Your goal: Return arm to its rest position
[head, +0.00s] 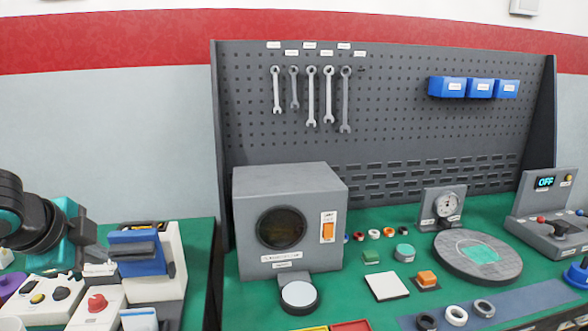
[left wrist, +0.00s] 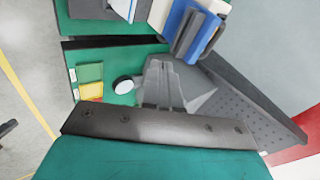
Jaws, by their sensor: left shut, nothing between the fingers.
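My left arm comes in from the left in the head view, with a dark, teal-banded wrist. Its gripper (head: 92,245) is over the left bench, just left of a blue and white device (head: 140,250). In the left wrist view the grey fingers (left wrist: 163,88) are together with nothing between them. The device shows beyond them at the top of that view (left wrist: 195,35). I cannot tell whether the gripper touches it. My right gripper is in neither view.
A control box with a red button (head: 97,303) stands below the gripper. A grey box with a round window (head: 290,220) stands on the right bench (head: 375,222), before a pegboard (head: 400,110) with several wrenches. A dark gap (head: 213,285) separates the benches.

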